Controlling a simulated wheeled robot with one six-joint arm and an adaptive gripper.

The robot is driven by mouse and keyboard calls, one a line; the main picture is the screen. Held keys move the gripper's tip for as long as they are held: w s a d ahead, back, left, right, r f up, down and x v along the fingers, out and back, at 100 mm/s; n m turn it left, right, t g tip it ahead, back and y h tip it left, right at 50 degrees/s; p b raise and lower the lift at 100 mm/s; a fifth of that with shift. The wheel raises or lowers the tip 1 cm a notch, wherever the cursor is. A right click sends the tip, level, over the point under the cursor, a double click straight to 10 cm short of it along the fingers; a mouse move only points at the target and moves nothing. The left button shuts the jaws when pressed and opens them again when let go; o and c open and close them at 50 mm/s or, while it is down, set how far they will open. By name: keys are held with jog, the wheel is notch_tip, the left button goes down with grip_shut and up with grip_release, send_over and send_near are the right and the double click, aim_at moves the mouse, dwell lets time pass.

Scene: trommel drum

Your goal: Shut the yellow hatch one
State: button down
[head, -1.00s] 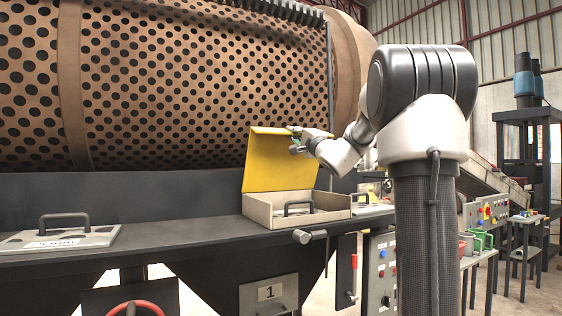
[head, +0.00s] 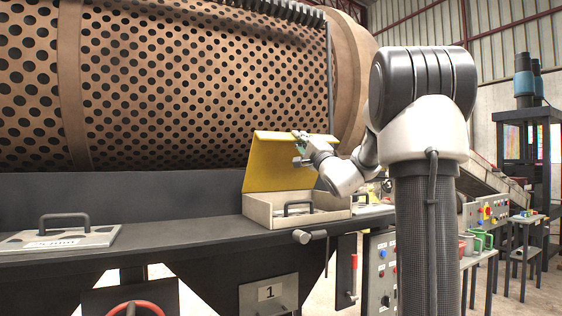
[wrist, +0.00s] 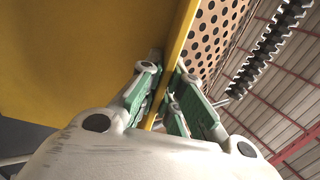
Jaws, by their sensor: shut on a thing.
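The yellow hatch (head: 278,165) is a hinged lid standing raised at the back of a beige box (head: 272,216) on the dark ledge. Its top edge leans forward a little over the box. My gripper (head: 301,148) is at the lid's upper right edge. In the wrist view my gripper (wrist: 162,88) has its green-padded fingers on both sides of the yellow lid's edge (wrist: 178,45), shut on it. A dark handle (head: 298,207) shows inside the open box. The hinge is hidden.
The perforated drum (head: 200,85) rises behind the hatch. A grey cover plate with a handle (head: 62,236) lies on the ledge at left. A red-handled lever (head: 353,272) and a control panel (head: 381,270) are below right.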

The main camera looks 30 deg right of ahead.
jog(key=shift+s+f+t, duration=0.3)
jog(key=shift+s+f, duration=0.2)
jog(key=shift+f, duration=0.05)
jog(key=shift+s+f+t, duration=0.9)
jog(key=shift+s+f, duration=0.3)
jog(key=shift+f, duration=0.05)
jog(key=c, duration=1)
grip_release()
jog(key=shift+c, duration=0.2)
jog(key=v, duration=0.8)
jog(key=shift+r, duration=0.1)
